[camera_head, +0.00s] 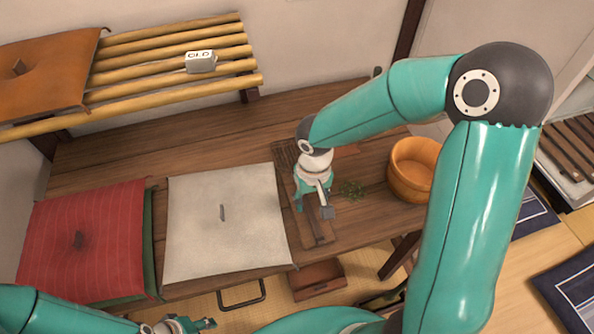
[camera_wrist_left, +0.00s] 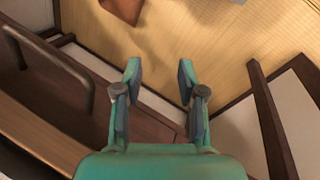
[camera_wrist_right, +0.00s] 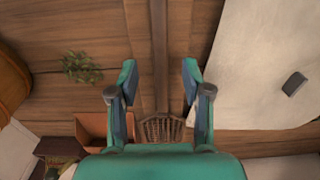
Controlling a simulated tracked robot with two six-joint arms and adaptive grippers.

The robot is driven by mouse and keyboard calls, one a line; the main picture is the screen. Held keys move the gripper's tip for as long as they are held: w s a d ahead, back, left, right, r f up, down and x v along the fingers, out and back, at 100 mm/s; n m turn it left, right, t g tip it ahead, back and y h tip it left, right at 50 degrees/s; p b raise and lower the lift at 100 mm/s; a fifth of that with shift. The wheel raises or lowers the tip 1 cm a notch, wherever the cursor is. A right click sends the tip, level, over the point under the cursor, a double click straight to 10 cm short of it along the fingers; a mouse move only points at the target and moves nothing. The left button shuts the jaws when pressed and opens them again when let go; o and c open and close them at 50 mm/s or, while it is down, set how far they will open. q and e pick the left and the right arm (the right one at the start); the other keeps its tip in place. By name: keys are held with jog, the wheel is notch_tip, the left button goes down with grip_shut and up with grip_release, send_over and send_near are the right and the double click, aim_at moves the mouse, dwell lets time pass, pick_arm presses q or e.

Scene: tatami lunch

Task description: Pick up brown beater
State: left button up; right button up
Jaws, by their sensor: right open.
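The brown beater lies on the wooden table (camera_head: 115,165), its woven head (camera_head: 284,155) toward the wall and its handle (camera_head: 317,238) toward the front edge. My right gripper (camera_head: 313,208) is above it and hides its middle. In the right wrist view the beater's handle (camera_wrist_right: 160,55) runs between the open fingers (camera_wrist_right: 160,80). The woven head (camera_wrist_right: 163,129) shows low between them. The fingers look empty and apart from the beater. My left gripper (camera_head: 205,325) is at the front, below the table edge. The left wrist view shows its fingers (camera_wrist_left: 158,82) open and empty.
A white cushion (camera_head: 225,250) and red cushion (camera_head: 85,245) lie left of the beater. Green sprigs (camera_head: 352,189) and a wooden bowl (camera_head: 410,170) stand to its right. A bamboo shelf (camera_head: 170,62) hangs behind. A brown box (camera_head: 317,280) sits below the front edge.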

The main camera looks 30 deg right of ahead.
aim_at(310, 211)
notch_tip(310, 211, down, 5)
jog(key=shift+r, duration=0.15)
grip_shut()
